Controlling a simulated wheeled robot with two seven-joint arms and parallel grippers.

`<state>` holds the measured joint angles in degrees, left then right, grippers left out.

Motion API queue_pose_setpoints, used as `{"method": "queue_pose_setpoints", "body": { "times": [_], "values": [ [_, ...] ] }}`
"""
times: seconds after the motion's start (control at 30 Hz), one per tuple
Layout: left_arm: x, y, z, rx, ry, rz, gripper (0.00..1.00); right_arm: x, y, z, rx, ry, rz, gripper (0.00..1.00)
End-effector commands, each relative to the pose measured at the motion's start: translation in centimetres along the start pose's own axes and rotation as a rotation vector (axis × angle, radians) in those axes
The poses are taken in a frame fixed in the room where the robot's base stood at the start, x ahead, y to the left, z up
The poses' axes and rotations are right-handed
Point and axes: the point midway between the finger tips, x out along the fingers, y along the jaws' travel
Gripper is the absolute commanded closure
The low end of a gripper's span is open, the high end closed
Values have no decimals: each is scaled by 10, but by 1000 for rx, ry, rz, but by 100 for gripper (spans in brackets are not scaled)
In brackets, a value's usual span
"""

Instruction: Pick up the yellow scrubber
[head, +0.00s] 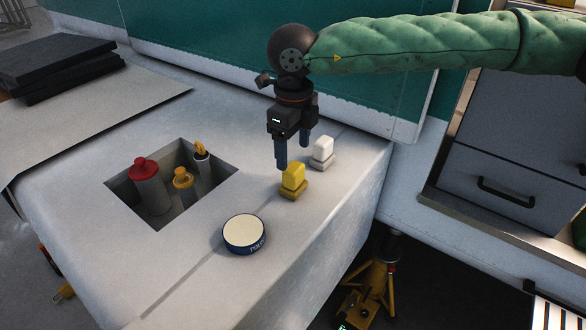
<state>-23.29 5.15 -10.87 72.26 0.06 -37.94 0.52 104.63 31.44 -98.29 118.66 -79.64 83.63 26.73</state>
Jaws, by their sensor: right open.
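The yellow scrubber (293,181) stands upright on the white worktop, with a yellow block-shaped top and a duller tan base. My right gripper (292,158) comes in from the upper right on a green-sleeved arm and points down. Its dark blue fingers are just above and behind the scrubber in the picture. The gripper is open and holds nothing. Whether a finger touches the scrubber cannot be told. My left gripper is out of the view.
A white scrubber (323,150) stands close behind to the right. A round blue tin (244,233) with a cream top sits in front to the left. A recessed bin (122,190) holds red-capped and yellow-topped containers. The worktop drops off on the right.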

Motion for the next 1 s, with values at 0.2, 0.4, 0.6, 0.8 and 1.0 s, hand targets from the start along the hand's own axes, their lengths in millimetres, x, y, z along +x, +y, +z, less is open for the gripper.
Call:
{"method": "queue_pose_setpoints", "body": {
  "times": [0.2, 0.4, 0.6, 0.8, 1.0],
  "values": [
    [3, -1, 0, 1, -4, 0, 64, 22, -5, 3, 0, 4, 5, 29],
    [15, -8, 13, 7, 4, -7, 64, 39, -5, 4, 0, 5, 6, 29],
    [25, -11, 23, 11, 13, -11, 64, 63, -4, 4, 0, 4, 6, 29],
    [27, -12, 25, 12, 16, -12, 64, 72, -4, 4, 0, 2, 5, 29],
    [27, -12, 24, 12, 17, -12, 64, 72, -4, 4, 0, 2, 6, 37]
  ]
}}
